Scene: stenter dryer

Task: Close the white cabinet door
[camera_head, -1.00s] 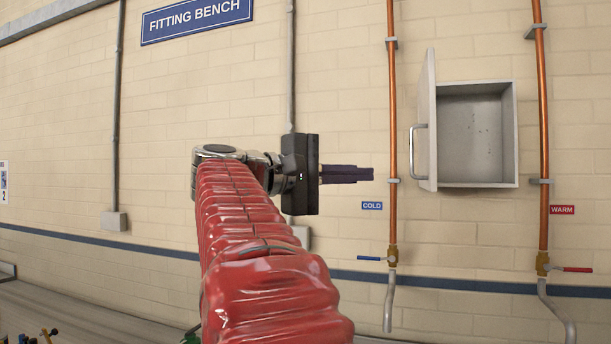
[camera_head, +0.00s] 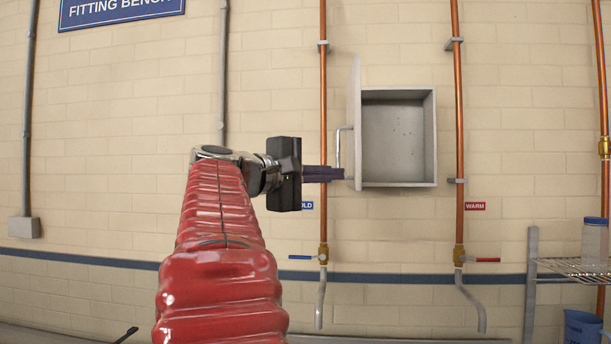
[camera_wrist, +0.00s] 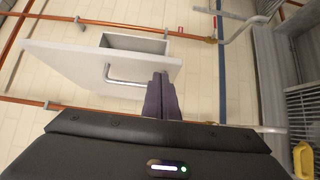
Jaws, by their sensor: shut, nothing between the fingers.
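The white cabinet (camera_head: 398,138) is mounted on the tiled wall between two copper pipes, and its inside looks empty. Its white door (camera_head: 356,105) stands open on the left side, seen nearly edge-on, with a bar handle (camera_head: 339,146) on its outer face. In the wrist view the door (camera_wrist: 85,62) spreads out as a broad panel, with its handle (camera_wrist: 122,78) just left of the fingers. My gripper (camera_head: 343,173) is shut and empty, its dark fingers pointing right by the lower part of the door and handle. Whether the fingertips touch the door I cannot tell.
The cold pipe (camera_head: 323,90) runs up the wall left of the cabinet, close behind my fingers. The warm pipe (camera_head: 459,120) runs on the right, with a red-handled valve (camera_head: 477,259). A wire shelf (camera_head: 575,266) stands at the lower right.

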